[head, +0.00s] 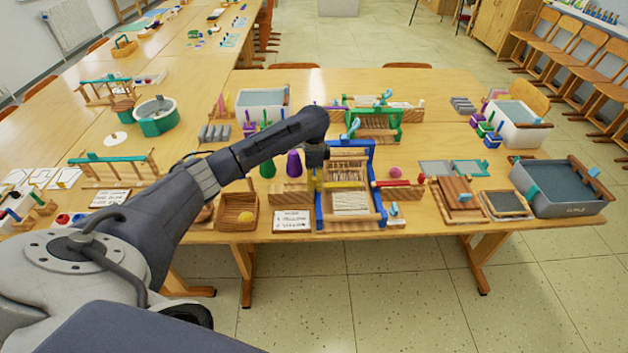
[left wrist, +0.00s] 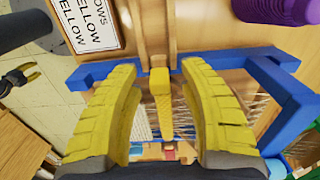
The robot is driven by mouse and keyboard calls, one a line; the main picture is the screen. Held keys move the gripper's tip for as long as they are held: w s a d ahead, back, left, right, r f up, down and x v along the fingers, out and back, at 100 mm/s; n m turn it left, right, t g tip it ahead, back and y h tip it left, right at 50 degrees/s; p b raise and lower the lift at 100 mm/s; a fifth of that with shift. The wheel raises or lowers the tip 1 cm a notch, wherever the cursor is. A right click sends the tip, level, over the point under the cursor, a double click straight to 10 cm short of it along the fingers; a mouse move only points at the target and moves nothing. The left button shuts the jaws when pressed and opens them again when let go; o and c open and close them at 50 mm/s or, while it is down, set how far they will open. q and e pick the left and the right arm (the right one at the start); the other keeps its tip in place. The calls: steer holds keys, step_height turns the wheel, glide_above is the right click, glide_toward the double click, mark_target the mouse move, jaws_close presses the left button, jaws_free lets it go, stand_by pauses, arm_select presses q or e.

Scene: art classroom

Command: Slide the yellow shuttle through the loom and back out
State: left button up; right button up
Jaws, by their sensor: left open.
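The loom (head: 379,207) has a blue frame strung with pale threads and stands at the front of the table. Its frame (left wrist: 285,100) also shows in the left wrist view. The yellow shuttle (head: 343,185) lies across the loom. In the left wrist view the shuttle (left wrist: 160,88) has a blocky end and a narrower body over the threads. My left gripper (head: 317,182) is above the loom's left side. Its yellow fingers (left wrist: 160,72) are open, one on each side of the shuttle, with gaps visible.
A wooden block (head: 288,194) is left of the loom, behind a printed card (head: 292,221). A red bar (head: 397,183) is on the right. A green loom (head: 372,124) stands behind.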

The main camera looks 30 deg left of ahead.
arm_select(q)
jaws_close()
stand_by(0.8)
